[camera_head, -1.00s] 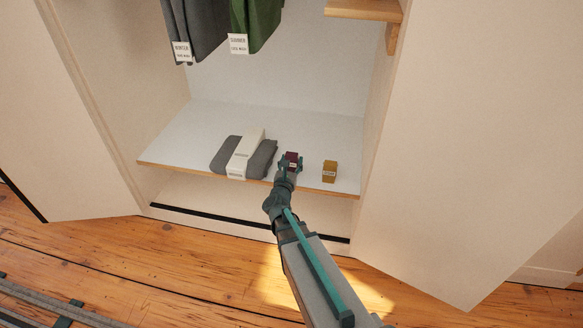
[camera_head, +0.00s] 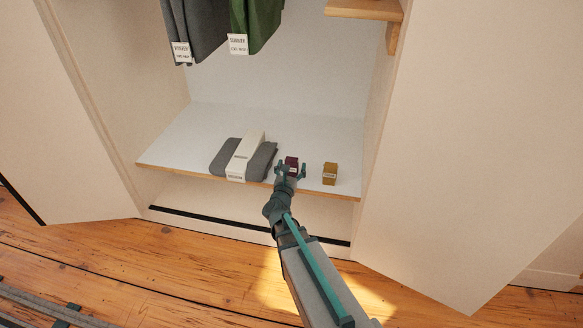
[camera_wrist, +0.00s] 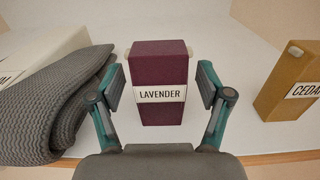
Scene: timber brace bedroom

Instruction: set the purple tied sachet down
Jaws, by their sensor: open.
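The purple sachet (camera_head: 291,162), with a white label reading LAVENDER, stands upright on the white shelf (camera_head: 190,135) of the wardrobe. In the wrist view the sachet (camera_wrist: 159,72) is between the two fingers of my gripper (camera_wrist: 160,92), with a gap on each side. My gripper (camera_head: 290,171) is open at the front of the sachet, near the shelf's front edge. The sachet's lower back is hidden.
A tan sachet (camera_head: 330,174) labelled CEDAR stands to the right. A folded grey knit with a pale band (camera_head: 226,155) lies close on the left. Grey and green garments (camera_head: 262,22) hang above. Bare shelf lies behind the sachet.

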